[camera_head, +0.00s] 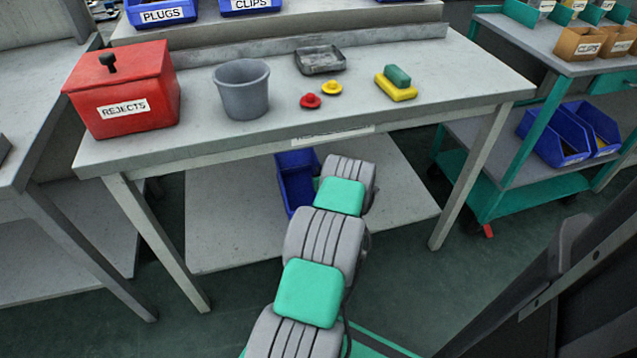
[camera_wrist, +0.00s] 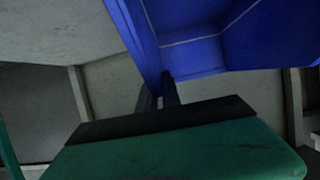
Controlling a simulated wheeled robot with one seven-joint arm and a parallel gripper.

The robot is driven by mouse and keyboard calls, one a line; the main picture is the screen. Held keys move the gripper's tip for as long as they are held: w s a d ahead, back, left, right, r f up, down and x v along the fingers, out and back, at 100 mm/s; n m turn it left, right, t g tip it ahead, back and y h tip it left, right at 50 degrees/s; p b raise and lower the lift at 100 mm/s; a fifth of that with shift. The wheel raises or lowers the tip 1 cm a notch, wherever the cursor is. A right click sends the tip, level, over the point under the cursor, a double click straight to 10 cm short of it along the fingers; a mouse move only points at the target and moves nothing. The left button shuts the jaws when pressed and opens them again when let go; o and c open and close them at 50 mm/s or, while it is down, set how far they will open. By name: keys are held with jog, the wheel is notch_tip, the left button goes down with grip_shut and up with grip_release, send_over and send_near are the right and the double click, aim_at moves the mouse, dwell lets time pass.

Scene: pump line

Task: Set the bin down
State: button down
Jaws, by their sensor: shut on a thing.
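A blue bin (camera_head: 294,187) shows beyond the end of my arm, at the height of the lower shelf (camera_head: 235,215) under the workbench. Part of it is hidden behind my arm. In the wrist view the bin (camera_wrist: 195,55) fills the upper right, with its open inside and edges seen close up. My gripper (camera_wrist: 165,92) has its dark fingers shut on the bin's near wall. In the head view my gripper is hidden by the arm. I cannot tell whether the bin's underside touches the shelf.
The workbench (camera_head: 420,115) holds a red REJECTS box (camera_head: 125,95), a grey bucket (camera_head: 242,92), a tray (camera_head: 320,60), two knobs and a sponge stack. Bench legs flank the shelf, which looks bare around the bin. A green cart (camera_head: 500,200) stands at right.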

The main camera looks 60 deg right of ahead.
jog(key=shift+w+d+f+b, duration=0.2)
jog(key=shift+f+b, duration=0.1)
jog(key=shift+f, duration=0.4)
jog(key=shift+w+d+f+b, duration=0.15)
jog(key=shift+f+b, duration=0.15)
jog(key=shift+f, duration=0.4)
jog(key=shift+w+d+f+b, duration=0.1)
jog(key=shift+w+f+b, duration=0.15)
jog(key=shift+f, duration=0.55)
jog(key=shift+f+b, duration=0.15)
jog(key=shift+b, duration=0.15)
jog(key=c, duration=1.5)
grip_release()
jog(key=shift+c, duration=0.2)
